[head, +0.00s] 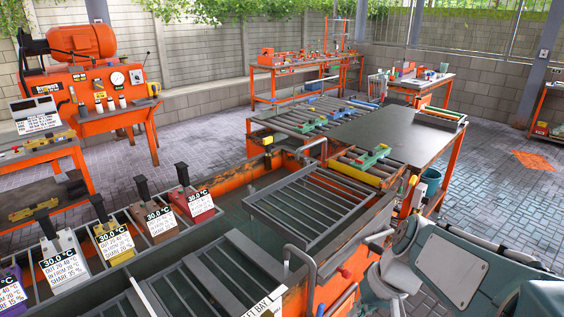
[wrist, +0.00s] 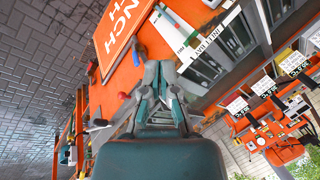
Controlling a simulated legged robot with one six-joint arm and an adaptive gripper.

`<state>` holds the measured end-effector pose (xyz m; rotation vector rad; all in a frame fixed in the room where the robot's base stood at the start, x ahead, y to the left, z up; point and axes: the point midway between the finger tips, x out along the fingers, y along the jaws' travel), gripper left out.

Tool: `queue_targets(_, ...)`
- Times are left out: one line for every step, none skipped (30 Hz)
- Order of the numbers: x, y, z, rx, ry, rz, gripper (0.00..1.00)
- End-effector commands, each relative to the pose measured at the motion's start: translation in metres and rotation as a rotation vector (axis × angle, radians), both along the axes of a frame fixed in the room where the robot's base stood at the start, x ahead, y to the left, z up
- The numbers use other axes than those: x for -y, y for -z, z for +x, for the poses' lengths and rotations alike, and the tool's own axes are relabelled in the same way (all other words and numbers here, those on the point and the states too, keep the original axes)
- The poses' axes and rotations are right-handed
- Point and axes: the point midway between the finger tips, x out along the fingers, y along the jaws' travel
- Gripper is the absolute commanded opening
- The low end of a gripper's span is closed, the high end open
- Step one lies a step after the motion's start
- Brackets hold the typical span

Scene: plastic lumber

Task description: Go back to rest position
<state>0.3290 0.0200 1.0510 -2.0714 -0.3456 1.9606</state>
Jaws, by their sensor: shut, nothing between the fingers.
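My gripper (wrist: 158,72) shows in the middle of the wrist view, its teal-grey fingers closed together with nothing between them. It is in front of an orange bench frame and a white labelled strip (wrist: 205,42), and I cannot tell the gap to them. In the head view my grey arm (head: 455,272) is folded at the lower right, beside the orange-framed tank. I cannot clearly make out the fingertips there.
Dark slatted racks (head: 310,208) lie across the orange tank, near a bent grey handle (head: 302,262). Labelled blocks with black handles, including a red one (head: 192,205), line its left side. A dark table (head: 395,135) stands behind.

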Motion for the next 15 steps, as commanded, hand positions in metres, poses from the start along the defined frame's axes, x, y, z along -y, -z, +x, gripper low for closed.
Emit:
queue_targets(0.0, -0.006, -0.007, 0.026, -0.002, -0.028, 0.0)
queue_targets(0.0, -0.008, -0.01, 0.038, -0.001, -0.046, 0.0)
queue_targets(0.001, -0.012, -0.015, 0.059, 0.001, -0.068, 0.0)
queue_targets(0.001, -0.014, -0.018, 0.073, 0.003, -0.085, 0.0)
queue_targets(0.002, -0.016, -0.021, 0.087, 0.005, -0.102, 0.0)
queue_targets(0.003, -0.019, -0.026, 0.107, 0.007, -0.123, 0.0)
queue_targets(0.003, -0.022, -0.029, 0.123, 0.009, -0.139, 0.0)
queue_targets(0.004, -0.024, -0.032, 0.138, 0.011, -0.154, 0.0)
queue_targets(0.005, -0.027, -0.037, 0.16, 0.014, -0.174, 0.0)
queue_targets(0.006, -0.029, -0.04, 0.177, 0.017, -0.189, 0.0)
queue_targets(0.007, -0.031, -0.043, 0.194, 0.02, -0.203, 0.0)
queue_targets(0.008, -0.034, -0.047, 0.217, 0.024, -0.222, 0.0)
queue_targets(0.009, -0.036, -0.05, 0.234, 0.027, -0.235, 0.0)
queue_targets(0.009, -0.038, -0.053, 0.252, 0.03, -0.249, 0.0)
queue_targets(0.011, -0.041, -0.057, 0.278, 0.035, -0.265, 0.0)
